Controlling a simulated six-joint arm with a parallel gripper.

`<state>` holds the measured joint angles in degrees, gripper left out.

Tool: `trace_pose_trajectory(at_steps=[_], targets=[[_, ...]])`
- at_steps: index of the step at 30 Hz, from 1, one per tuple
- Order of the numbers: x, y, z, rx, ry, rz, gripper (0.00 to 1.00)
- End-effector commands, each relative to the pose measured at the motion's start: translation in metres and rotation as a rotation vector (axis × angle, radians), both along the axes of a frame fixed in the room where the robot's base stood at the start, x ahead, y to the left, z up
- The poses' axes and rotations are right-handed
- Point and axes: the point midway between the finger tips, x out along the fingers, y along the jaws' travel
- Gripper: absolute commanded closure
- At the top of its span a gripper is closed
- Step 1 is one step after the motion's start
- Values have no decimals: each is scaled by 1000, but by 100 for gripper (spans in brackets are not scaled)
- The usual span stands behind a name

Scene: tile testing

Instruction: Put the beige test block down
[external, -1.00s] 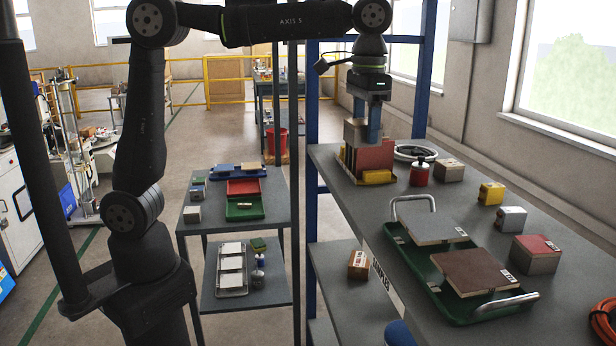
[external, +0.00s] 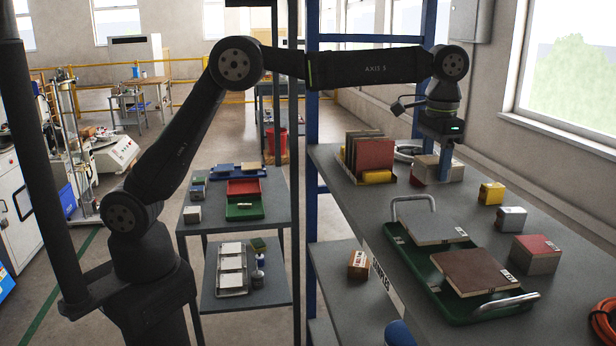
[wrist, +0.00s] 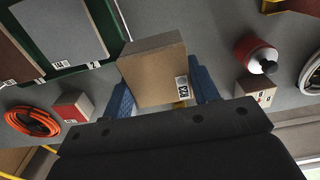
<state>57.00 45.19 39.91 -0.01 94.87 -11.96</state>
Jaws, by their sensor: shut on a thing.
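The beige test block (wrist: 150,65) is held between the two blue fingers of my gripper (wrist: 163,84) in the wrist view, its label facing the camera. In the external view my gripper (external: 440,174) hangs over the far part of the bench, shut on the beige test block (external: 424,167). That second block stands beside the red canister (wrist: 256,54) in the wrist view. I cannot tell whether the held block touches the bench.
Upright tiles stand in a yellow rack (external: 377,177) to the left. A green tray (external: 435,287) with a grey tile and a brown tile lies nearer. Yellow (external: 491,193), grey (external: 511,219) and red-topped (external: 536,254) blocks stand to the right, with bare bench between them.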

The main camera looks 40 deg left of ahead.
Motion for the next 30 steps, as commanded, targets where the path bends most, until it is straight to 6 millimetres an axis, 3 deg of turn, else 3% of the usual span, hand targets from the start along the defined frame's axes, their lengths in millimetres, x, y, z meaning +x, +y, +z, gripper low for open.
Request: trace_pose_trajectory(at_steps=[3,9,14,22,30], targets=[[27,4,-16,1,1,4,80],[54,8,-32,-1,-1,2,80],[59,8,-38,-1,-1,0,80],[58,9,-73,1,1,0,80],[58,8,-75,-1,-1,1,80]])
